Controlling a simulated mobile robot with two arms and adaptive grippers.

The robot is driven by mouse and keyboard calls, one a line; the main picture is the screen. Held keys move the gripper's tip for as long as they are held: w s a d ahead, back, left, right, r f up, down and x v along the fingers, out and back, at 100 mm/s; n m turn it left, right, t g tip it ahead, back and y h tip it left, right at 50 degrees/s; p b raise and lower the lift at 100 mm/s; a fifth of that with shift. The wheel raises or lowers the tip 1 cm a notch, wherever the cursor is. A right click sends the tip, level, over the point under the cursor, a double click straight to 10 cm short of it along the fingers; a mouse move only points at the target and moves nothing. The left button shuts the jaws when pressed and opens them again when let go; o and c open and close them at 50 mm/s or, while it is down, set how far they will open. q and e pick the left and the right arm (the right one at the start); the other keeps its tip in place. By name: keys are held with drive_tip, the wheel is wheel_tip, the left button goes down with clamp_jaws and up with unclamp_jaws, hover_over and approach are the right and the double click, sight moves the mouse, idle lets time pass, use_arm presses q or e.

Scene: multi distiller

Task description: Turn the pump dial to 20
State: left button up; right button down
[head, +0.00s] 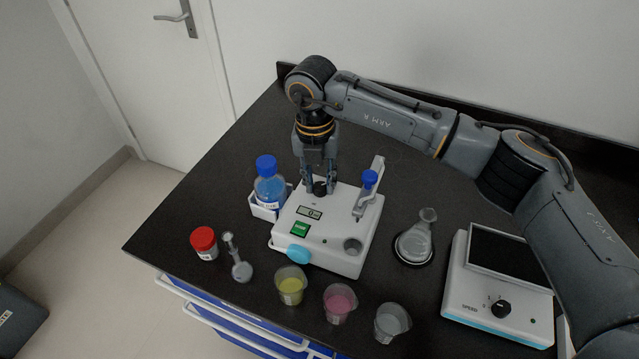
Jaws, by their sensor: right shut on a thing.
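The pump (345,258) is a white box standing on the black bench in the middle of the head view. Its small display (310,213) seems to read 0, and a green button or label (300,229) sits below it. The black pump dial (320,188) is on the top at the rear. My right gripper (320,190) points down from above with its fingers around the dial, shut on it. The fingers partly hide the dial, so I cannot read its pointer or scale. My left gripper is not in view.
A blue-capped bottle (269,187) stands left of the pump. A red-capped jar (204,243) and small flask (240,268) are front left. Beakers with yellow (290,287), pink (340,303) and clear (391,323) contents stand in front. A flask (415,238) and stirrer (490,320) are right.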

sight(316, 185)
drive_tip(key=shift+m, duration=0.5)
drive_tip(key=c, duration=1.1)
unclamp_jaws()
drive_tip(key=shift+o, duration=0.2)
wheel_tip(316, 185, up, 12)
drive_tip(key=shift+a, duration=0.3)
drive_tip(key=shift+f, duration=0.1)
